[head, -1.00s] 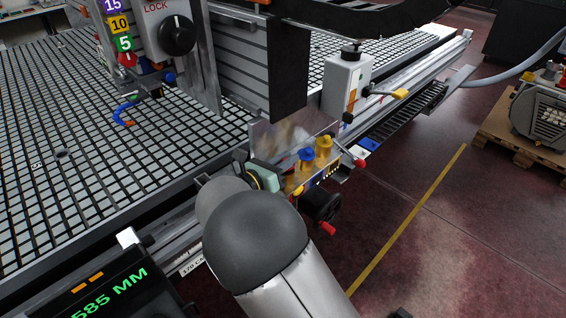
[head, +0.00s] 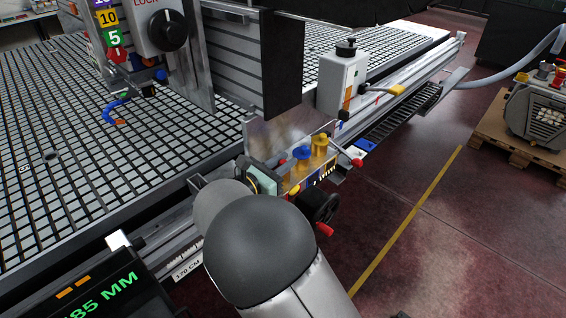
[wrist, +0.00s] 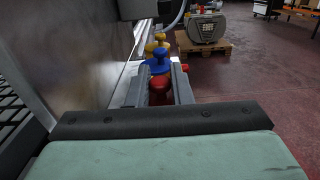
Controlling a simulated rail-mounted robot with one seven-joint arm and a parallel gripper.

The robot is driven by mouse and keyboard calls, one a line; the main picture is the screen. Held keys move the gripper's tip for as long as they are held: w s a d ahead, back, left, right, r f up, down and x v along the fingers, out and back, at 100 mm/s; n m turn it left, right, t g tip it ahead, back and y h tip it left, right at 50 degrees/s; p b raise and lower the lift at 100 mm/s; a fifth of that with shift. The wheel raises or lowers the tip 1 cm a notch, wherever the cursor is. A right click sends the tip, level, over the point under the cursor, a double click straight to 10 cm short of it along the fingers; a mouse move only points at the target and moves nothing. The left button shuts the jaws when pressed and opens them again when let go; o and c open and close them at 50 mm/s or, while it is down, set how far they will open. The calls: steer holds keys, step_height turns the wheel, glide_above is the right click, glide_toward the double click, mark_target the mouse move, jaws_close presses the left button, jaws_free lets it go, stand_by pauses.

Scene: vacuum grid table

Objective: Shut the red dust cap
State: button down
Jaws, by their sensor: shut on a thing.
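The red dust cap (wrist: 160,88) sits between the two grey fingers of my gripper (wrist: 160,76) in the wrist view. The fingers are shut on it, one on each side. A blue cap (wrist: 158,63) stands just beyond it, with yellow caps (wrist: 150,47) farther on. In the head view the blue cap (head: 302,154) and a yellow cap (head: 319,144) stand in the small station on the machine's side. There my arm hides the fingers and the red cap; a pale green part of my wrist (head: 262,181) shows beside the station. I cannot tell how the red cap is seated.
A clear panel (head: 285,132) stands by the station; a metal wall (wrist: 75,55) rises close on the left in the wrist view. A black handwheel (head: 318,207) is below the caps. The grid table (head: 70,130) lies left. Open floor (head: 440,250) is on the right.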

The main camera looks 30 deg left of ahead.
steer(key=c, duration=1.6)
jaws_free()
steer(key=shift+d, duration=0.1)
steer(key=shift+c, duration=0.2)
steer(key=v, duration=1.7)
steer(key=shift+s, duration=0.15)
